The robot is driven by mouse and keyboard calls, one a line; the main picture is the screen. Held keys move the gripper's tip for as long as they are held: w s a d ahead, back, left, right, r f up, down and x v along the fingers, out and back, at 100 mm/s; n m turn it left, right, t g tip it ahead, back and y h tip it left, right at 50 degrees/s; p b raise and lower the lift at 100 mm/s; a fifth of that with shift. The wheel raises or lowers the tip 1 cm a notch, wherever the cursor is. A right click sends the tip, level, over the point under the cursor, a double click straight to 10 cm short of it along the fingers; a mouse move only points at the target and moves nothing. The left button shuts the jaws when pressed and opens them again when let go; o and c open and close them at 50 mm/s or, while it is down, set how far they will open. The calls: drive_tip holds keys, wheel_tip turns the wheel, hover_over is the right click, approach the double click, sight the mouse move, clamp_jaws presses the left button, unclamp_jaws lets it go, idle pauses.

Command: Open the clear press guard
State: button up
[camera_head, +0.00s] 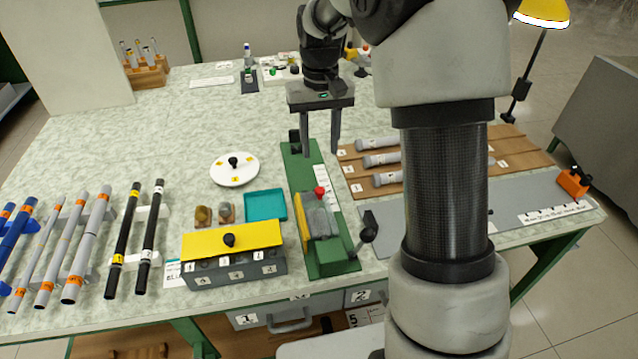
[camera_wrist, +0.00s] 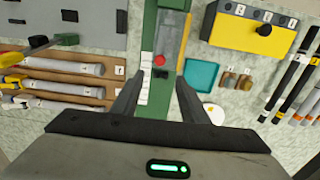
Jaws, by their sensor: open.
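The press (camera_head: 330,268) is a long green base on the bench, with a grey block and a yellow side piece near its front end. A red knob (camera_head: 319,191) sits at the block's back edge; it also shows in the wrist view (camera_wrist: 160,60). A greyish, see-through-looking cover (camera_head: 319,222) lies over the block and may be the clear guard; its edges are hard to make out. My gripper (camera_head: 320,154) is open and empty, pointing down above the rear part of the green base. In the wrist view my fingers (camera_wrist: 160,77) straddle the base's line, short of the red knob.
A black-knobbed lever (camera_head: 368,228) stands right of the press. A yellow-lidded box (camera_head: 232,240) and a teal tray (camera_head: 265,205) are close on the left. Rods on a brown board (camera_head: 355,188) lie to the right.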

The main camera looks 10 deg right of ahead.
sight(320, 189)
wheel_tip(320, 189, down, 13)
drive_tip(key=shift+r+b, duration=0.1)
drive_tip(key=shift+b, duration=0.7)
clamp_jaws()
